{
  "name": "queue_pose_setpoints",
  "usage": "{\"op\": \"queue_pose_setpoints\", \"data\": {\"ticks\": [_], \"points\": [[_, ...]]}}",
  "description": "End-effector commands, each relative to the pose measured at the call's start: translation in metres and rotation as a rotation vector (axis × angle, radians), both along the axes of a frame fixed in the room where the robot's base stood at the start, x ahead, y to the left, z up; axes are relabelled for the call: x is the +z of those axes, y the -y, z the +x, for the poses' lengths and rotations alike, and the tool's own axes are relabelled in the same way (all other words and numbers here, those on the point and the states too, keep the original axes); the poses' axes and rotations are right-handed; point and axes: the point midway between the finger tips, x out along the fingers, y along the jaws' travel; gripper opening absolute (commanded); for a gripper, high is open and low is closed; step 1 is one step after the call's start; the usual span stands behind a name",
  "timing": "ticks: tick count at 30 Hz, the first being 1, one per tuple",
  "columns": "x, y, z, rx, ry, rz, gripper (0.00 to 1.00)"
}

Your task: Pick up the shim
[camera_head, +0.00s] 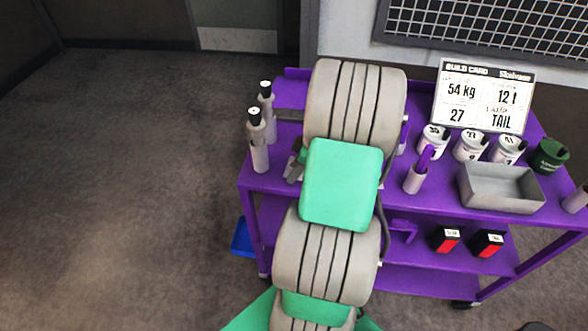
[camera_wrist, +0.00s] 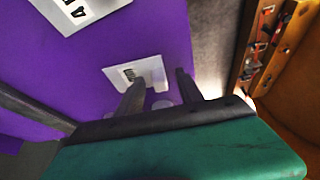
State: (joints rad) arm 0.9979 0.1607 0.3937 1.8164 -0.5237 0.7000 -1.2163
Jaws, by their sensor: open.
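I cannot pick out the shim for certain in either view.
Grey bottles (camera_head: 258,150) stand at the cart's left end. Several white labelled tins (camera_head: 470,146), a green pot (camera_head: 549,156), a grey tray (camera_head: 500,205) and a build card (camera_head: 484,95) are on the right. Red-and-black boxes (camera_head: 446,240) sit below. The floor at left is clear.

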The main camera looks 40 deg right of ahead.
Motion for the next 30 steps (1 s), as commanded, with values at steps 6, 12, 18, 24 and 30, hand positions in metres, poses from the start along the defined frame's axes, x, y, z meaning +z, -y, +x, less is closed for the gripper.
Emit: {"op": "queue_pose_setpoints", "data": {"ticks": [6, 12, 18, 24, 30], "points": [[0.0002, -0.0002, 0.0001, 0.0, 0.0, 0.0, 0.31], [0.0004, -0.0002, 0.0002, 0.0, 0.0, 0.0, 0.15], [0.0005, -0.0002, 0.0001, 0.0, 0.0, 0.0, 0.0], [0.0005, -0.0002, 0.0001, 0.0, 0.0, 0.0, 0.0], [0.0009, 0.0001, 0.0002, 0.001, 0.001, -0.001, 0.0]]}}
